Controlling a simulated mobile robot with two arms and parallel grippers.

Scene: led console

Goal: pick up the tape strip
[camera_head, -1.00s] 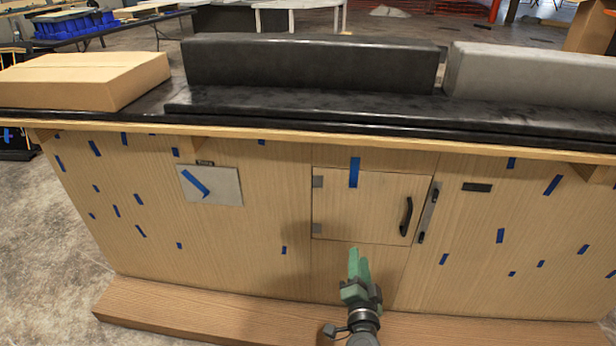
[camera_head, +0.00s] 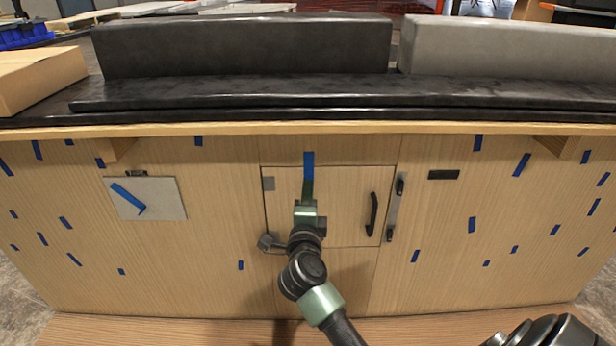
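A blue tape strip (camera_head: 308,160) sits upright across the top edge of a small wooden door (camera_head: 340,215) in the console's front. The fingers hide that lower end. I cannot tell whether they touch the strip, or whether they are open or shut. My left gripper is not in view.
The door has a black handle (camera_head: 372,214), with a grey plate (camera_head: 394,208) beside it. Many other blue strips dot the wooden front. A grey panel (camera_head: 165,205) with a blue mark is at left. The black countertop (camera_head: 330,92) overhangs above.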

